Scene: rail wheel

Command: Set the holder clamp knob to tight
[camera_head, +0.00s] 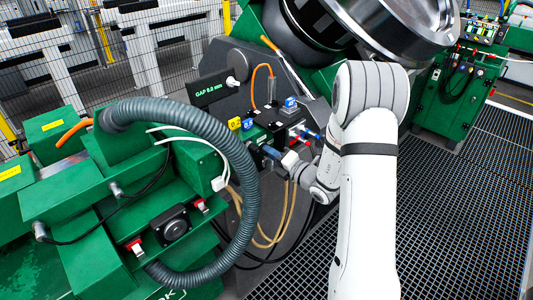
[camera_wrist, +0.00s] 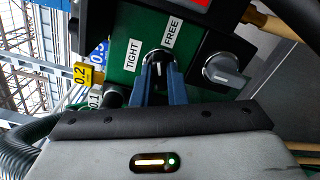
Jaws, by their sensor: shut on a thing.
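The holder clamp knob (camera_wrist: 158,60) is a dark round knob with a light mark, on a green panel face in the wrist view. A white TIGHT label (camera_wrist: 134,55) is on its left and a white FREE label (camera_wrist: 172,31) is above it to the right. My gripper (camera_wrist: 159,85) has its two blue fingers closed on the knob from either side. The fingers partly hide the knob, and I cannot tell exactly where its mark points. In the head view my gripper (camera_head: 272,154) reaches the panel from the right; the knob is hidden there.
A grey knob (camera_wrist: 222,70) sits close to the right on the same panel. Yellow 0.2 (camera_wrist: 88,75) and blue tags hang at the left. A thick grey hose (camera_head: 240,165) arches left of my gripper. Grating floor (camera_head: 455,210) is open at the right.

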